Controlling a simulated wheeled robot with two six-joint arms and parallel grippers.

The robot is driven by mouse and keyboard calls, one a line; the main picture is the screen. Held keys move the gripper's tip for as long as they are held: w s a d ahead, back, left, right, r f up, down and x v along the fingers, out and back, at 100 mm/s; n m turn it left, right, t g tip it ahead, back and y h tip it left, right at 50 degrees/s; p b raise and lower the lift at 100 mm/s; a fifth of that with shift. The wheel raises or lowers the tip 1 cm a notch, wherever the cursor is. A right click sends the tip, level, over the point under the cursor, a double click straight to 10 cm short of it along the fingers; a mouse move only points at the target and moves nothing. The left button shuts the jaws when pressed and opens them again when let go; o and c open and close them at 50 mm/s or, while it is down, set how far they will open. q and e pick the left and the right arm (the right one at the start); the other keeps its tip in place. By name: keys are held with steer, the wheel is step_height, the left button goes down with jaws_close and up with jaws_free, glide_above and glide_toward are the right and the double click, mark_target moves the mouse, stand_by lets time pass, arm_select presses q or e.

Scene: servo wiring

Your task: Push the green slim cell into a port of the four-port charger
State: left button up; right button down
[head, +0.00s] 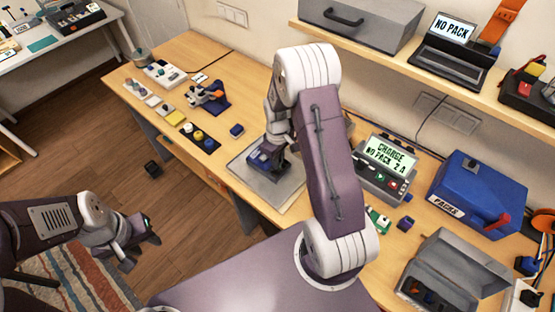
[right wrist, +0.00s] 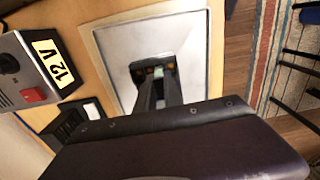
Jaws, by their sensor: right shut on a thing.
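My right gripper (right wrist: 158,92) points down over a grey tray and is shut on a small pale-green thing (right wrist: 157,71), which looks like the slim cell and is mostly hidden by the fingers. At its tips sits a small dark-blue block (head: 259,160) with yellow-orange marks, which looks like the four-port charger. It also shows in the right wrist view (right wrist: 142,72). I cannot tell whether the cell is inside a port. My left gripper (head: 142,247) is open and empty, over the floor left of the table.
The grey tray (head: 287,194) lies on the wooden table (head: 222,80). A display unit reading "CHARGE NO PACK 2 A" (head: 387,155), a green-and-white part (head: 377,220), a blue box (head: 470,190) and an open grey case (head: 462,262) stand right of my right arm. Small parts fill the left end.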

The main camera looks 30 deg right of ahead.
steer(key=shift+f+b, duration=0.7)
steer(key=shift+f, duration=0.4)
steer(key=c, duration=1.4)
jaws_free()
step_height(320, 180, up, 9)
steer(key=shift+r+b, duration=0.1)
steer(key=shift+b, duration=0.5)
